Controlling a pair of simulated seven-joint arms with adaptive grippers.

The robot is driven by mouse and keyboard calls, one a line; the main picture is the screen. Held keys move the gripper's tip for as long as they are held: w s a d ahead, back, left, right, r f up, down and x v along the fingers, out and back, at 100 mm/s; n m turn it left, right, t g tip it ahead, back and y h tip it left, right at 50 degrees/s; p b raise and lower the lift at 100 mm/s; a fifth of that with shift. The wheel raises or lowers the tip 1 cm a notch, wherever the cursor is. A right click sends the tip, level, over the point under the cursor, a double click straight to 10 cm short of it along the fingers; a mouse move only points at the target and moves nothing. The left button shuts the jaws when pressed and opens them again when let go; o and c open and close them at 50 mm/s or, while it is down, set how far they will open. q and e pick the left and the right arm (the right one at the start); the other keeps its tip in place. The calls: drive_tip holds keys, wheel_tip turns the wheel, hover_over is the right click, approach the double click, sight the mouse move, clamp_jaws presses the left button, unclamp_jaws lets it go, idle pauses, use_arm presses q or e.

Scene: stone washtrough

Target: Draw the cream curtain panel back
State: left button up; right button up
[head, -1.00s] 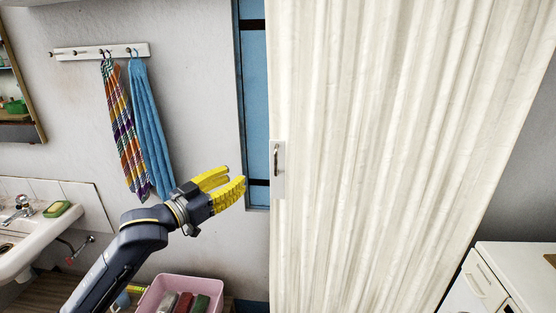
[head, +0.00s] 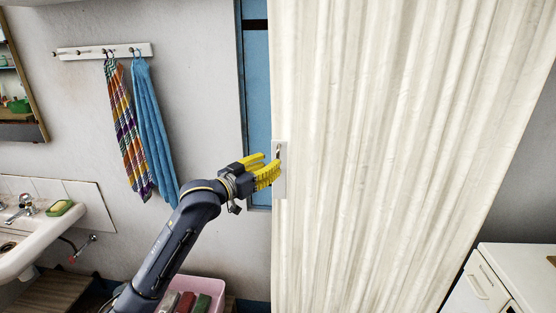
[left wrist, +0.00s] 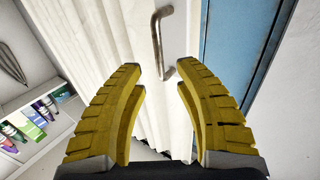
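The cream curtain panel (head: 380,150) hangs in folds across the middle and right of the head view. A white plate (head: 281,188) with a metal handle (head: 279,150) is on its left edge. My left gripper (head: 270,168) is at this plate, partly overlapping the handle in the head view. In the left wrist view the yellow fingers (left wrist: 160,72) are open, and the handle (left wrist: 155,40) stands just ahead, its lower end close to the gap between the fingertips. I cannot tell whether they touch. The curtain (left wrist: 85,45) also shows there. My right gripper is not in view.
A blue door or frame (head: 257,90) shows left of the curtain. Two cloths (head: 150,125) hang from a hook rail. A sink (head: 35,235) is at the left, a pink bin (head: 212,285) below my arm, and a white cabinet (head: 510,270) at the lower right.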

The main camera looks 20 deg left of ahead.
use_arm(q)
drive_tip(key=shift+x, duration=2.35)
clamp_jaws()
drive_tip(key=shift+d, duration=0.1)
